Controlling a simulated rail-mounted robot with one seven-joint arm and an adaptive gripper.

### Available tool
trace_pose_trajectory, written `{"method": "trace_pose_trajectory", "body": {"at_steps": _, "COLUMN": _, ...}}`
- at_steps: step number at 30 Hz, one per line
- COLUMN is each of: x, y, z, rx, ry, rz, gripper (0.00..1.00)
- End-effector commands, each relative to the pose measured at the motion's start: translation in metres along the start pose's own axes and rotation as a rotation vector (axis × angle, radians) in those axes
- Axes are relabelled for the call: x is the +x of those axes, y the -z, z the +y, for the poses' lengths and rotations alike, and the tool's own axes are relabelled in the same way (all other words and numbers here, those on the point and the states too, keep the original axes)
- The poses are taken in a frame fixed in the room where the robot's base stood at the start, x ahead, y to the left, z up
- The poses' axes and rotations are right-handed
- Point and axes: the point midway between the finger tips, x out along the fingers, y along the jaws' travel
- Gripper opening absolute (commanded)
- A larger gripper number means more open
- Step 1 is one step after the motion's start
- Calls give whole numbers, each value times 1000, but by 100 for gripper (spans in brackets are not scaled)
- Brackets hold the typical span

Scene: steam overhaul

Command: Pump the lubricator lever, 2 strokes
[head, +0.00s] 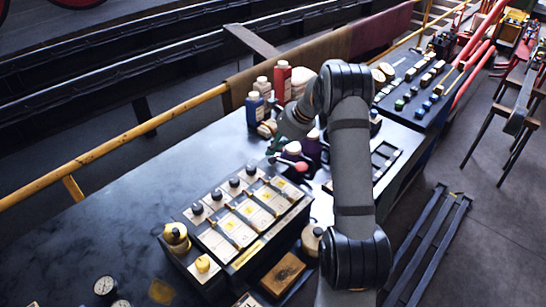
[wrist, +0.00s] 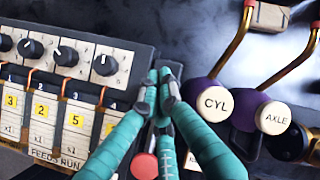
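The lubricator (head: 245,222) is a dark box with a row of black knobs and numbered feed plates. Its knobs and plates also fill the left of the wrist view (wrist: 62,58). A red ball (head: 301,167), which looks like the lever's knob, shows at the box's far right end on a pale rod. In the wrist view the red ball (wrist: 143,166) is low, between my teal fingers. My gripper (wrist: 164,88) points at the box's end, its fingertips close together with nothing seen between them. In the head view my arm partly hides this area.
Purple oil cans with lids marked CYL (wrist: 214,104) and AXLE (wrist: 273,118) stand close right of my fingers, with copper spouts. Blue (head: 255,108) and red (head: 282,82) bottles stand behind. The bench's left part (head: 110,215) is mostly clear.

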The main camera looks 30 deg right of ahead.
Motion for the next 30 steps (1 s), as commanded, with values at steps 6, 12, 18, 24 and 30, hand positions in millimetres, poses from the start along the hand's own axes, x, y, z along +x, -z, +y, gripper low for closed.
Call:
{"method": "trace_pose_trajectory", "body": {"at_steps": 6, "x": 4, "y": 3, "z": 4, "rx": 2, "ry": -7, "rz": 1, "gripper": 0}}
{"method": "trace_pose_trajectory", "body": {"at_steps": 12, "x": 7, "y": 5, "z": 7, "rx": 3, "ry": -11, "rz": 2, "gripper": 0}}
{"method": "trace_pose_trajectory", "body": {"at_steps": 18, "x": 10, "y": 7, "z": 10, "rx": 4, "ry": -16, "rz": 3, "gripper": 0}}
{"method": "trace_pose_trajectory", "body": {"at_steps": 24, "x": 12, "y": 9, "z": 12, "rx": 5, "ry": -16, "rz": 3, "gripper": 0}}
{"method": "trace_pose_trajectory", "body": {"at_steps": 30, "x": 13, "y": 11, "z": 13, "rx": 6, "ry": -15, "rz": 3, "gripper": 0}}
